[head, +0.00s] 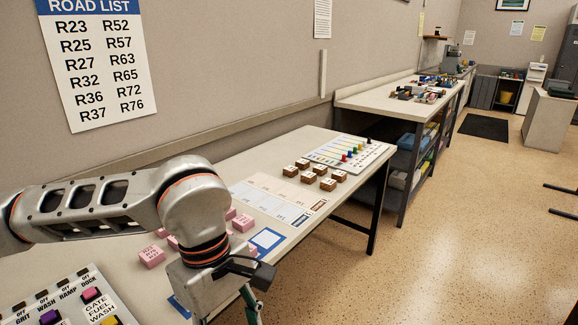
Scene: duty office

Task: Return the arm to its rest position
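My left arm comes in from the left over the near table (318,143). Its wrist bends down. My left gripper (252,306) points down at the bottom edge of the view, at the table's front edge. Its fingertips are cut off, so I cannot tell whether it is open or shut, or whether it holds anything. My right gripper is not in view.
Pink blocks (151,257) lie behind and beside my wrist, near a blue-bordered card (267,241). Brown blocks (327,184) and a board with coloured pegs (374,150) stand farther right. A switch panel (68,303) lies at lower left. The floor (440,235) at right is clear.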

